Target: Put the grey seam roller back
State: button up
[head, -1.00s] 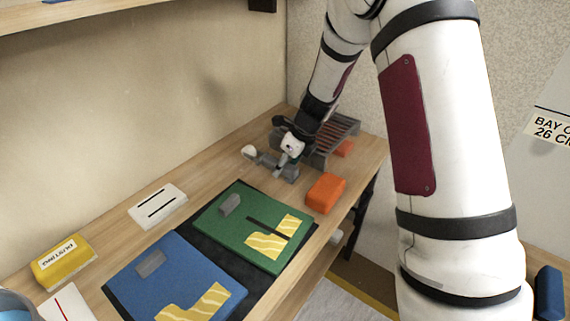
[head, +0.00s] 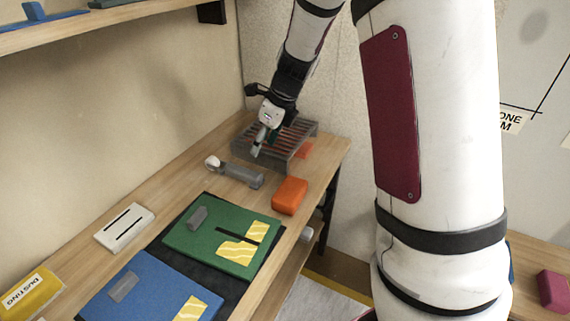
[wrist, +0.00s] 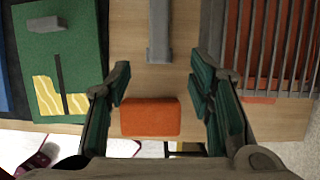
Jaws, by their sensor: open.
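The grey seam roller (head: 242,176) lies on the wooden table, its white roller end (head: 212,162) pointing left toward the wall. Its grey handle (wrist: 159,30) shows at the top of the wrist view, with the far end out of frame.
A grey slatted rack (head: 250,138) stands at the table's far end. An orange block (head: 290,196) lies near the front edge. A green board (head: 190,245), a blue board (head: 150,295) and a white slotted block (head: 124,228) lie nearer.

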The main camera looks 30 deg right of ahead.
jog(key=s+a+r+n, duration=0.3)
jog(key=s+r+n, duration=0.3)
jog(key=s+n, duration=0.15)
jog(key=s+a+r+n, duration=0.2)
jog(key=s+r+n, duration=0.35)
jog(key=s, duration=0.35)
jog(key=s+d+n+g+h, duration=0.1)
jog(key=s+n+h, duration=0.2)
jog(key=s+n, duration=1.5)
notch_tip(320, 180, up, 11)
jog(key=s+m+t+p, duration=0.1)
jog(key=s+m+p, duration=0.1)
jog(key=p, duration=0.7)
jog(key=shift+s+d+m+t, duration=0.3)
jog(key=shift+s+d, duration=0.05)
jog(key=shift+d, duration=0.05)
